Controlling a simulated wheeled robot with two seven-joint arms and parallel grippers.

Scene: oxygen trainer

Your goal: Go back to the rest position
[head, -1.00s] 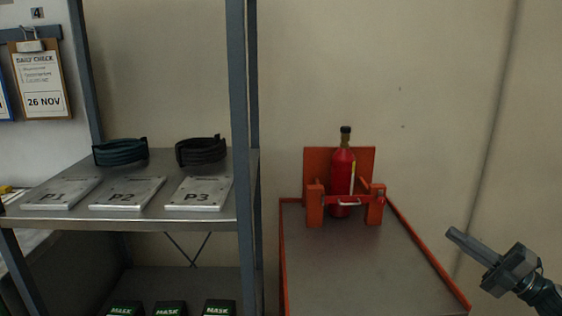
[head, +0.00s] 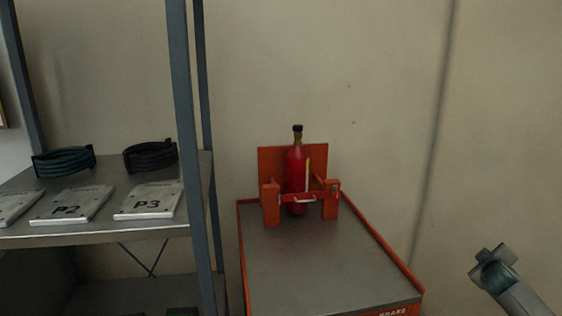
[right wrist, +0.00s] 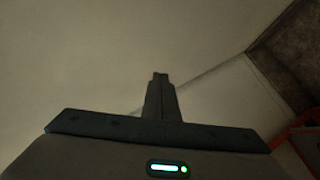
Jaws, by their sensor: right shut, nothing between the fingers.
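My right gripper (right wrist: 160,80) is shut and empty in the right wrist view, with its two fingers together against a bare pale wall. In the head view my right arm is at the lower right, beside the trolley and apart from it; its fingers cannot be made out clearly there. My left gripper is in neither view.
An orange-edged trolley (head: 325,262) stands at the centre, with a red cylinder (head: 297,170) upright in its orange holder (head: 271,205). A metal shelf (head: 95,232) on the left carries plates, including P2 (head: 72,205) and P3 (head: 149,201), and dark coiled hoses (head: 151,156).

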